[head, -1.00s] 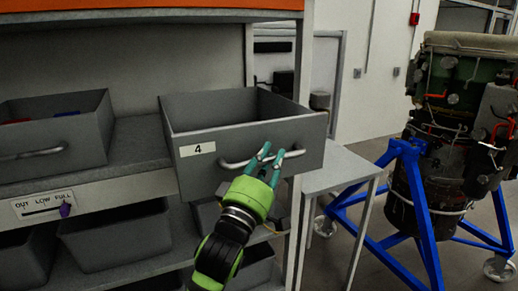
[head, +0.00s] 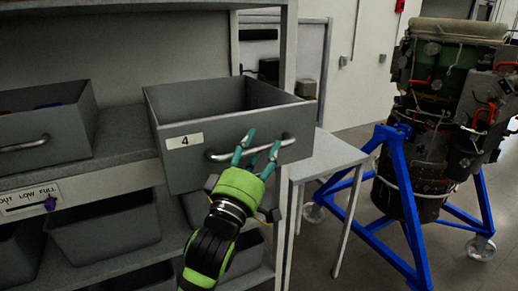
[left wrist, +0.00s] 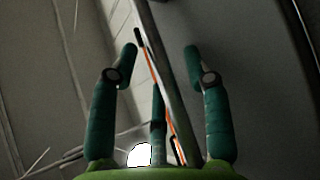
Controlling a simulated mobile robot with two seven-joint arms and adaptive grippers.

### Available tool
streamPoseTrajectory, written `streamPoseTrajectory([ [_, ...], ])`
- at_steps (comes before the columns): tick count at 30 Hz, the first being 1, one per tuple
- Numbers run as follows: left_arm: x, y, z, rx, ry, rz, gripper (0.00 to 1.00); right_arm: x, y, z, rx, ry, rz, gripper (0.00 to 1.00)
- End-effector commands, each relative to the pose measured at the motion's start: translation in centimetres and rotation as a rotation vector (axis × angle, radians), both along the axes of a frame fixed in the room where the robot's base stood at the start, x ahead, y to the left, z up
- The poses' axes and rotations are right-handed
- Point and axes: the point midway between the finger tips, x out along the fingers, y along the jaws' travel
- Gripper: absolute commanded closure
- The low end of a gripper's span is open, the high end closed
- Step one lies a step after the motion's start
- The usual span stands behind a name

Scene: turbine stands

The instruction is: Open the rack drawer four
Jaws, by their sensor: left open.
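The grey drawer four (head: 220,145) sticks out of the rack, empty inside as far as I see, with a white label "4" (head: 184,141) and a silver bar handle (head: 225,154) on its front. My left gripper (head: 257,152) is open at the drawer's front, its teal fingers at the right part of the handle. In the left wrist view the two fingers (left wrist: 162,50) are spread apart, with a long bar, likely the handle, running between them. I cannot tell whether the fingers touch it. My right gripper is not in view.
Another grey drawer (head: 45,125) with a handle is at left. Grey bins (head: 105,230) sit on the shelf below. A small side table (head: 325,155) stands right of the rack. A turbine on a blue stand (head: 405,190) is further right.

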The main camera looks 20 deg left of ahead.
Motion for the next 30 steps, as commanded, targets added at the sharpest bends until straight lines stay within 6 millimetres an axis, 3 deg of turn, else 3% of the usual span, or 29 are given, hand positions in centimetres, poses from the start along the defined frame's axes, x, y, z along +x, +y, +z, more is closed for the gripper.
streamPoseTrajectory([
  [15,-6.2,0.1,-2.7,0.0,0.002,0.001,0.52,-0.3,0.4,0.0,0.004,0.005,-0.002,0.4],
  [30,-6.8,0.1,-2.9,0.0,-0.001,0.0,0.52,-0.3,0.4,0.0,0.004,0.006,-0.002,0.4],
])
